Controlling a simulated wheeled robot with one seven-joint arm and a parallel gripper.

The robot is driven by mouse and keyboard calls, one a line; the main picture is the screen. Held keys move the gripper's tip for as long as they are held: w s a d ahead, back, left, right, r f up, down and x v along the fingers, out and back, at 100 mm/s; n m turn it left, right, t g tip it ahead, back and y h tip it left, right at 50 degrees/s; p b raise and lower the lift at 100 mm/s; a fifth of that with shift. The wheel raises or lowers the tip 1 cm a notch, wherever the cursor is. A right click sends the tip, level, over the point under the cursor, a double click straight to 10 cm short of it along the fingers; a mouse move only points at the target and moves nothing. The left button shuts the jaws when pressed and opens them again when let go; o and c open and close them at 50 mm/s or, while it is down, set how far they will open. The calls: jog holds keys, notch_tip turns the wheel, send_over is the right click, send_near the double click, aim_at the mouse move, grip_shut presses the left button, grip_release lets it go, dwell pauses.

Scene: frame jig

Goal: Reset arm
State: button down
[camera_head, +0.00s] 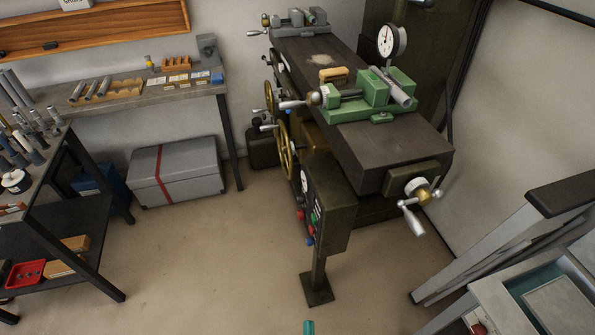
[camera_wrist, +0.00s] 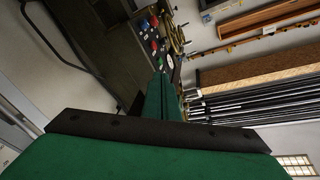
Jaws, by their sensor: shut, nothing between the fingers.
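My gripper (camera_wrist: 162,82) shows in the wrist view as two green fingers pressed together beyond a dark bar and green body. It is shut with nothing between the fingers. In the head view, a small teal piece at the bottom edge looks like the tip of my gripper (camera_head: 308,328), over open floor in front of the machine; the rest of the arm is out of that view. The wrist view is tilted, with the machine's control box (camera_wrist: 157,40) and its coloured buttons beyond the fingers.
The milling machine (camera_head: 350,115) with a green vise (camera_head: 370,92) stands at the centre right. A workbench (camera_head: 140,98) is at the back left, a tool table (camera_head: 62,150) at the left, a grey box (camera_head: 178,172) below. Grey framework (camera_head: 530,240) is at the right. The front floor is clear.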

jog(key=s+a+r+n+g, duration=0.3)
jog(key=s+r+n, duration=0.3)
jog(key=s+r, duration=0.8)
jog(key=shift+r+n+g, duration=0.4)
jog(key=shift+r+g, duration=0.1)
